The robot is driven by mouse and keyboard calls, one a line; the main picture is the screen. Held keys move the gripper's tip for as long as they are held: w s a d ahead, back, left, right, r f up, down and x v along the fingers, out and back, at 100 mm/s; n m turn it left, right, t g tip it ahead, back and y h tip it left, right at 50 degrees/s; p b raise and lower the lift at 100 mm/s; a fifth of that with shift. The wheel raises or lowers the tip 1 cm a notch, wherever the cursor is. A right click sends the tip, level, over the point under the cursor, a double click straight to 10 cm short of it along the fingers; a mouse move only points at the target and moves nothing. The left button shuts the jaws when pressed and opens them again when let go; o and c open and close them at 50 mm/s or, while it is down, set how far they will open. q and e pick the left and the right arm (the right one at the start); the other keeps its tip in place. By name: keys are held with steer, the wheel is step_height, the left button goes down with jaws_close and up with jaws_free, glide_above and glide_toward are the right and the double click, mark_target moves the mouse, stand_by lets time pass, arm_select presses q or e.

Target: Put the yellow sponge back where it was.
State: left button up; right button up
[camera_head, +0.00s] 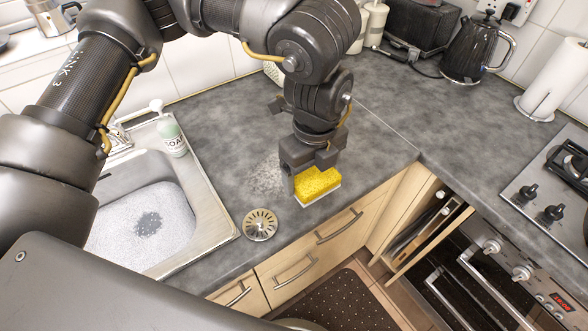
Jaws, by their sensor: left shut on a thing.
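The yellow sponge (318,184) has a white underside and is at the front part of the grey countertop, right of the sink. My left gripper (300,180) points down at it and is shut on its left end. My right gripper is not in view.
A round metal sink strainer (260,225) lies left of the sponge near the counter edge. The sink (222,222) with foamy water and a soap bottle (172,136) are at the left. A black kettle (470,50), paper towel roll (556,78) and hob (515,190) are at the right.

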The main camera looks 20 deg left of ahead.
arm_select(q)
steer(key=w+a+f, duration=0.1)
steer(key=w+f, duration=0.1)
steer(key=w+a+f+p, duration=0.1)
steer(key=w+a+f, duration=0.1)
steer(key=w+a+f+p, duration=0.1)
steer(key=w+a+f, duration=0.1)
steer(key=shift+w+f, duration=0.35)
steer(key=shift+w+a+f, duration=0.15)
steer(key=shift+a+f, duration=0.1)
steer(key=shift+f, duration=0.15)
steer(key=f, duration=0.1)
steer(key=f+p, duration=0.1)
steer(key=f, duration=0.1)
steer(key=shift+w+a, duration=0.15)
steer(key=shift+w, duration=0.05)
steer(key=shift+f, duration=0.2)
